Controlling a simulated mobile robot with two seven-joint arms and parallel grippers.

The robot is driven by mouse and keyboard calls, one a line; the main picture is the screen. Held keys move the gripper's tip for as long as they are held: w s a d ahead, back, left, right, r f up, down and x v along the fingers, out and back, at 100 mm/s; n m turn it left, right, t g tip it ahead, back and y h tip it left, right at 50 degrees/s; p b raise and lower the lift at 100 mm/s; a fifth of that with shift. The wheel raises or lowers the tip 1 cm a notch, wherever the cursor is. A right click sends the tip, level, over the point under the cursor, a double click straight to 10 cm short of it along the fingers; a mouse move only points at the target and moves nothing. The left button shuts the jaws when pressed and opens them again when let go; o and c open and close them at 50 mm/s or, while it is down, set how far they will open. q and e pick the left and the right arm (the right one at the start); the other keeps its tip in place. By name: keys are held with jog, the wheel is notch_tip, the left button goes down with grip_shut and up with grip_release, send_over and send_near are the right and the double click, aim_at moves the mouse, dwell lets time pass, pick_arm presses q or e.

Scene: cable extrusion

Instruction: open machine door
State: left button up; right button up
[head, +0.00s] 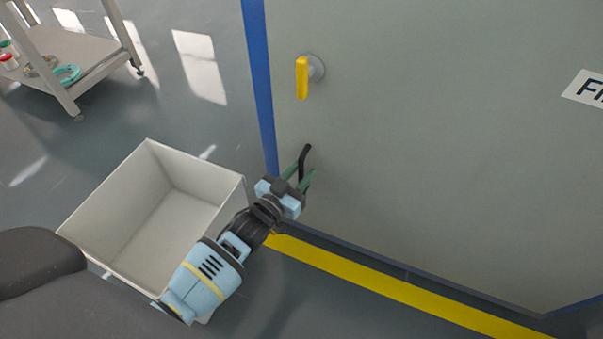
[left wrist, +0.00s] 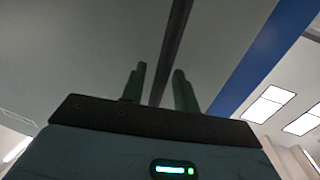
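The machine door (head: 430,150) is a large grey panel with a blue edge on its left, and it appears closed. A black bar handle (head: 306,153) stands out from its lower left part. My left gripper (head: 304,174) is at this handle, with its two green fingers on either side of the bar. In the left wrist view the fingers (left wrist: 160,82) stand apart, and the dark handle (left wrist: 176,45) runs up between and beyond them. A gap shows beside the left finger; firm contact cannot be made out. My right gripper is not in view.
A yellow rotary handle (head: 302,78) sits higher on the panel. An open, empty grey bin (head: 90,212) stands on the floor left of my left arm. A cart (head: 75,50) with small items is at the upper left. A yellow floor stripe (head: 400,292) runs along the machine.

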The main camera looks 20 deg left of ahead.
pick_arm(q)
jog(key=shift+w, duration=0.15)
jog(key=shift+c, duration=0.2)
grip_shut()
